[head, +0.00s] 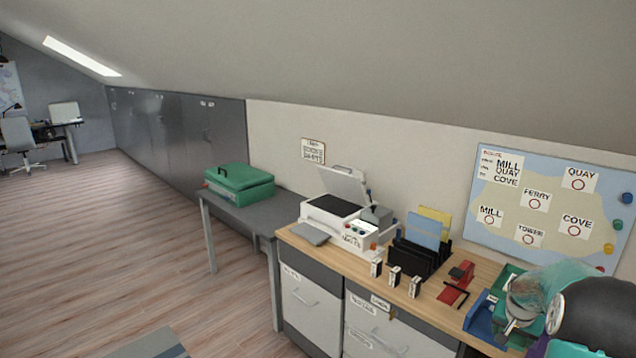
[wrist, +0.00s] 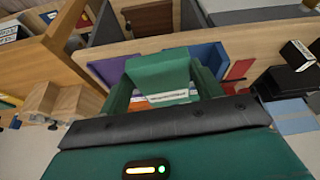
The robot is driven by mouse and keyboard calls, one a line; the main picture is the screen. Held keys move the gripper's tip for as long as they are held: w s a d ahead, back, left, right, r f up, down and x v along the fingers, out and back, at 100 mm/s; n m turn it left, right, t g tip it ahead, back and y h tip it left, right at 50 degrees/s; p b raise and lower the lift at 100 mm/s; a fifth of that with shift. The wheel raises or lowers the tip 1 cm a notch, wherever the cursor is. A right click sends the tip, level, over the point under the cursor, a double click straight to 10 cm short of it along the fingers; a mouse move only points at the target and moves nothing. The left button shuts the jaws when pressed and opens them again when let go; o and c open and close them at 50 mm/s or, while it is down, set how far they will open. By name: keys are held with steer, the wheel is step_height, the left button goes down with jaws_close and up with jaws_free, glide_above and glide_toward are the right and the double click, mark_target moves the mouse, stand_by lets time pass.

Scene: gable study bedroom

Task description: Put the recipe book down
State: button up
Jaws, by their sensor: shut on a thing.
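My gripper (wrist: 163,82) shows in the wrist view, its jaws shut on a green, flat-faced thing with a pale lettered strip along its near edge. I take this to be the recipe book (wrist: 160,70); its title cannot be read. The book is over or close to the wooden desk top; whether it touches cannot be told. In the head view my arm reaches in at the lower right, over the right end of the desk (head: 425,310), and hides the jaws and most of what they hold.
A blue tray (head: 484,318), a red stapler-like thing (head: 458,283) and a black file rack (head: 420,258) with folders crowd the desk's right half. A printer (head: 335,210) stands farther left. A grey side table (head: 255,212) carries a green case (head: 240,186).

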steer(key=a+f+n+y, duration=0.1)
steer(key=a+f+n, duration=0.2)
steer(key=a, duration=0.9)
steer(key=a+f+n+t+y, duration=0.1)
steer(key=a+f+n, duration=0.2)
steer(key=a, duration=1)
steer(key=a+f+n+y, duration=0.1)
steer(key=a+f+n, duration=0.1)
steer(key=a+f, duration=0.5)
steer(key=a, duration=0.6)
steer(key=shift+s+n, duration=0.15)
steer(key=shift+n, duration=0.25)
